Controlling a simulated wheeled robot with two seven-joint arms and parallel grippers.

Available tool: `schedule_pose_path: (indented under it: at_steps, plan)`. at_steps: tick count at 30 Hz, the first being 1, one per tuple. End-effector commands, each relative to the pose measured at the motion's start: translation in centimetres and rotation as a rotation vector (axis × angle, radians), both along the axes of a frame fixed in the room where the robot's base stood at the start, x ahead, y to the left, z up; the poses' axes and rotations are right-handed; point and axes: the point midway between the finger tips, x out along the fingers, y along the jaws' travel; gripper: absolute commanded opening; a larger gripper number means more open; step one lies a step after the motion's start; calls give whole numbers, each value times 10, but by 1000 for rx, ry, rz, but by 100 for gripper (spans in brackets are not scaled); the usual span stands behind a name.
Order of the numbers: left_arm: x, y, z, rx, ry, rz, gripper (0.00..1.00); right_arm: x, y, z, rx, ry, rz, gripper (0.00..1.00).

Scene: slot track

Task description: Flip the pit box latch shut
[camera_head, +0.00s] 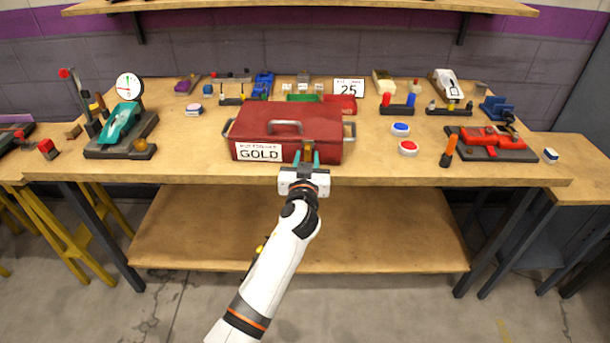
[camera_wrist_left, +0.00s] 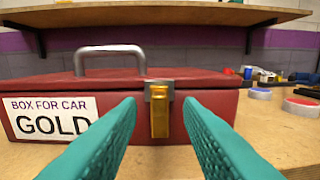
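The pit box (camera_head: 262,122) is a closed red box with a grey top handle and a white label reading GOLD; it also fills the left wrist view (camera_wrist_left: 210,85). Its brass latch (camera_wrist_left: 159,115) hangs down the front from a grey bracket at the lid edge. In the head view the latch (camera_head: 308,149) shows small; I cannot tell whether it is fastened. My left gripper (camera_head: 306,159) is open at the box front. In the left wrist view its teal fingers (camera_wrist_left: 159,106) stand either side of the latch, apart from it. My right gripper is not in view.
A blue button (camera_head: 400,128) and a red button (camera_head: 408,148) are right of the box. An orange-handled tool (camera_head: 448,150) stands near the front edge. A teal car on a stand (camera_head: 122,124) is at left. The bench top (camera_head: 195,158) left of the box is clear.

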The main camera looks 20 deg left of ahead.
Motion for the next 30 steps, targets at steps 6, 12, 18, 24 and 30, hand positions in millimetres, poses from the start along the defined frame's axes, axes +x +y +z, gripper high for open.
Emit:
schedule_pose_path:
  at_steps: [6, 12, 18, 24, 30]
  plan:
    - [-48, -11, -2, -5, 3, -1, 33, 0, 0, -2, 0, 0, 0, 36]
    - [-81, -19, -2, -2, 2, -1, 33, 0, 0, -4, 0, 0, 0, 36]
    - [-95, -22, 0, 0, 2, 0, 33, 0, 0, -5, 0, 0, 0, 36]
    - [-95, -22, 0, 0, 1, 0, 33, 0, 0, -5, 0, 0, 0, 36]
    - [-95, -22, 0, 0, 1, 0, 33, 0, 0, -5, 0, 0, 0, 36]
